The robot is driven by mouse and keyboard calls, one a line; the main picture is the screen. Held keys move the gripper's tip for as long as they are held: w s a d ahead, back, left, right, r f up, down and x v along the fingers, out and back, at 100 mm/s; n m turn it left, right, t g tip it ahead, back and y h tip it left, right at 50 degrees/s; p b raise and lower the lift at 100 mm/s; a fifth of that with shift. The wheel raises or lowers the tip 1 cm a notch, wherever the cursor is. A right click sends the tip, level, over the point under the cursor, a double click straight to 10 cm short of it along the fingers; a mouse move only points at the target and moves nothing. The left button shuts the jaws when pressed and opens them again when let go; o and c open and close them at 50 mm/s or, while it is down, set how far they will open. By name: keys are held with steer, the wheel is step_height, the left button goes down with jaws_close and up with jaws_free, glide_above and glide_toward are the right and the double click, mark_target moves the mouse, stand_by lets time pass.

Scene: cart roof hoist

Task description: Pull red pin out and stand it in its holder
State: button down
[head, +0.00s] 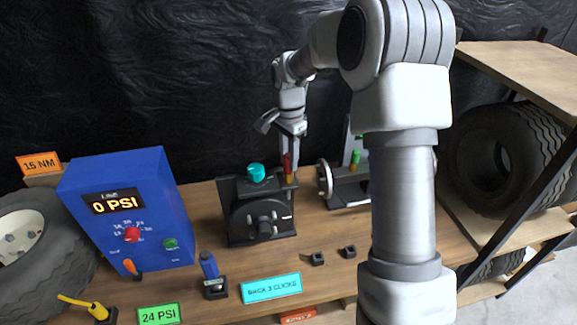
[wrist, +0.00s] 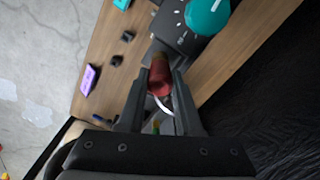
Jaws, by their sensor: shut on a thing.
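The red pin (head: 287,165) stands upright at the right edge of a black winch-like unit (head: 262,212) with a teal knob (head: 256,171). My gripper (head: 290,148) comes down from above and is shut on the pin's red top. In the wrist view the red pin (wrist: 159,76) sits between the two fingers, with a brownish lower part beyond it. I cannot tell whether its lower end is still inside the unit. Two small black blocks, (head: 317,258) and (head: 348,252), stand empty on the bench; they look like holders, but I cannot tell which is the pin's.
A blue gauge box (head: 135,207) stands at the left. A blue-handled tool (head: 209,266) stands in a black base. A second unit (head: 345,188) with a green pin (head: 356,157) is right of the winch. Signs line the bench front; tyres and shelving flank it.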

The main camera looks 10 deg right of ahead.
steer(key=shift+r, duration=0.15)
steer(key=shift+r+p, duration=1.85)
steer(key=shift+r, duration=0.8)
